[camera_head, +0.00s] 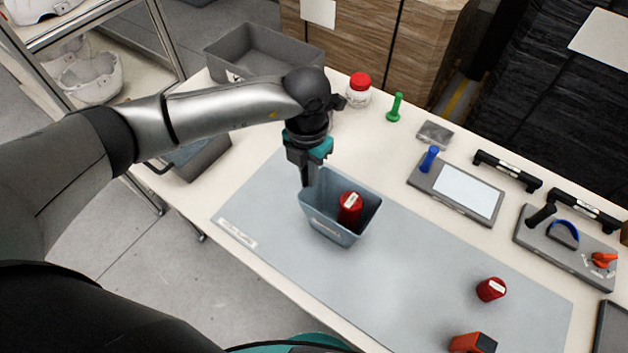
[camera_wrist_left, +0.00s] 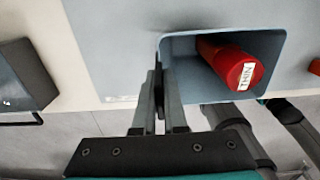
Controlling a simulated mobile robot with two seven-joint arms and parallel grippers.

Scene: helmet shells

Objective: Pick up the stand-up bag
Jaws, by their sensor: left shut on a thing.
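The thing that best fits the stand-up bag (camera_head: 326,226) is a blue-grey, open-topped, tapering container on the grey mat, upright with a pale label on its front. A red can (camera_head: 349,208) with a white label stands inside, leaning slightly. My left gripper (camera_head: 307,180) points down at the bag's left rim. In the left wrist view, its fingers (camera_wrist_left: 159,90) are shut on the wall of the bag (camera_wrist_left: 205,89), and the red can (camera_wrist_left: 240,70) lies clear of them. I cannot tell whether the bag's base touches the mat. My right gripper is not in view.
A red can (camera_head: 491,289) and an orange-red item (camera_head: 473,343) are on the right of the mat (camera_head: 400,270). Behind are a grey crate (camera_head: 262,50), a red-lidded jar (camera_head: 358,90), a green tool (camera_head: 396,107) and a tablet-like panel (camera_head: 467,193). The mat between is clear.

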